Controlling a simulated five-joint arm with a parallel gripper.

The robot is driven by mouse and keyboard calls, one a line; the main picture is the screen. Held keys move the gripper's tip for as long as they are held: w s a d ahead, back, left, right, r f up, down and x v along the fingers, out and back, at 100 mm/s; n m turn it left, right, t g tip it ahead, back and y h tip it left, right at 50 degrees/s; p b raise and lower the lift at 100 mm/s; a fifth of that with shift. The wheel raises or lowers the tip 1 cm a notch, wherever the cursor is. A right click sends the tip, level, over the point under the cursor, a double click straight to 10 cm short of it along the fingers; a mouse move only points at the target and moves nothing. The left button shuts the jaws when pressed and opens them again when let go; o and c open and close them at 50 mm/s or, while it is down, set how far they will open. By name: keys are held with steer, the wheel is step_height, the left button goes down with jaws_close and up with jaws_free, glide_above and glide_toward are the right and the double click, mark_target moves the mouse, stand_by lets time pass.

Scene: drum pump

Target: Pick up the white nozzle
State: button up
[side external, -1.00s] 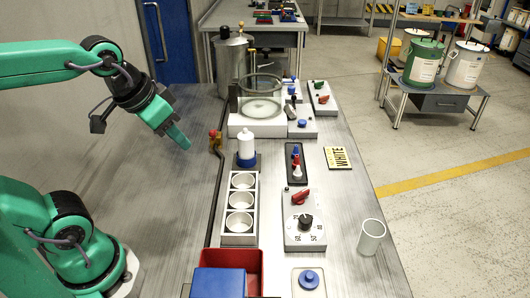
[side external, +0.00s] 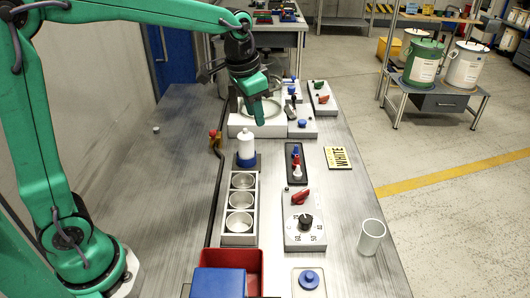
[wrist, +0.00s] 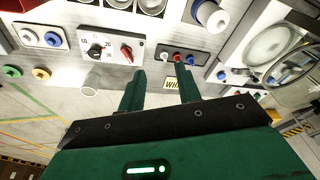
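The white nozzle (side external: 297,174) stands at the near end of a small black rack (side external: 291,181), in front of a red nozzle (side external: 296,161) and a blue nozzle (side external: 295,150). In the wrist view the white nozzle (wrist: 164,56) is at the left end of that row. My gripper (side external: 259,121) hangs in the air, left of and farther back than the rack in the side view. In the wrist view my gripper (wrist: 160,71) has its two green fingers spread, with nothing between them. The nozzles lie beyond the fingertips, apart from them.
A white bottle (side external: 246,143) on a blue base stands left of the rack. A glass vessel on a white block (side external: 242,128) is behind. A yellow WHITE card (side external: 338,158) lies right of the rack. A dial panel (side external: 290,238) and a three-cup holder (side external: 226,239) are nearer.

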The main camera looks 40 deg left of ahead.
steer(key=w+d+f+m+g, duration=0.1)
steer(key=w+d+f+m, duration=0.1)
steer(key=w+f, duration=0.5)
steer(key=m+g, duration=0.1)
glide_above(298, 166)
step_height(298, 166, down, 8)
steer(key=shift+r, duration=0.15)
steer(key=shift+w+f, duration=0.1)
steer(key=shift+f, duration=0.2)
steer(key=shift+f, duration=0.15)
steer(key=shift+f, duration=1.15)
steer(key=shift+f, duration=0.15)
steer(key=shift+f, duration=2.45)
steer(key=shift+c, duration=0.4)
steer(key=c, duration=0.6)
